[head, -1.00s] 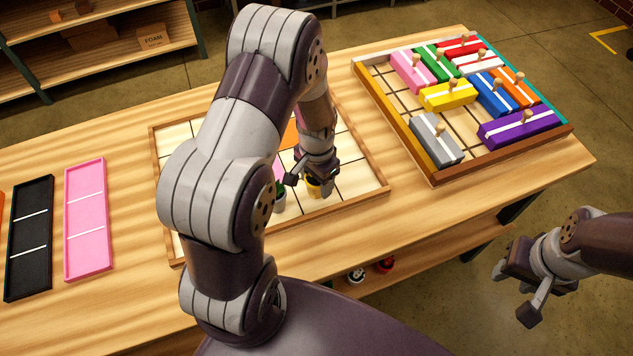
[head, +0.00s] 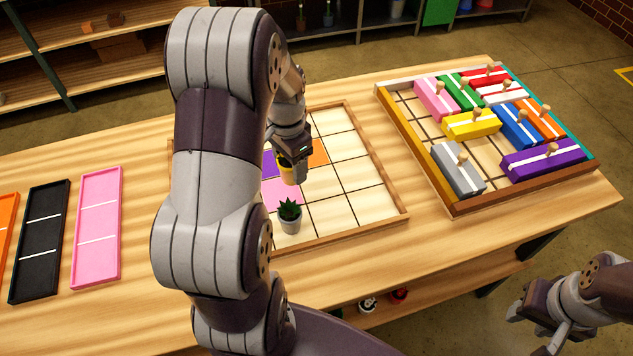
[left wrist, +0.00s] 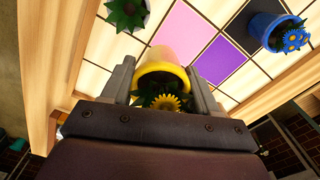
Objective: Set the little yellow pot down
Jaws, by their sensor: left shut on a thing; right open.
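The little yellow pot (head: 288,171) is held by my left gripper (head: 293,155) over the gridded board (head: 375,212). In the left wrist view the pot (left wrist: 163,75) sits between the two fingers, with a yellow flower and green leaves toward the palm. Whether its base touches the board is hard to tell. A grey pot with a spiky green plant (head: 290,215) stands on the board nearer me. Purple, pink and orange squares show on the board around the yellow pot. My right gripper (head: 532,318) is open and empty, off the table at the lower right.
A tray of coloured blocks with wooden knobs (head: 455,205) stands to the right. Pink (head: 97,228), black (head: 40,240) and orange (head: 5,230) trays lie at left. The left wrist view shows a blue pot with blue flowers (left wrist: 268,28) on the board. The board's right squares are bare.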

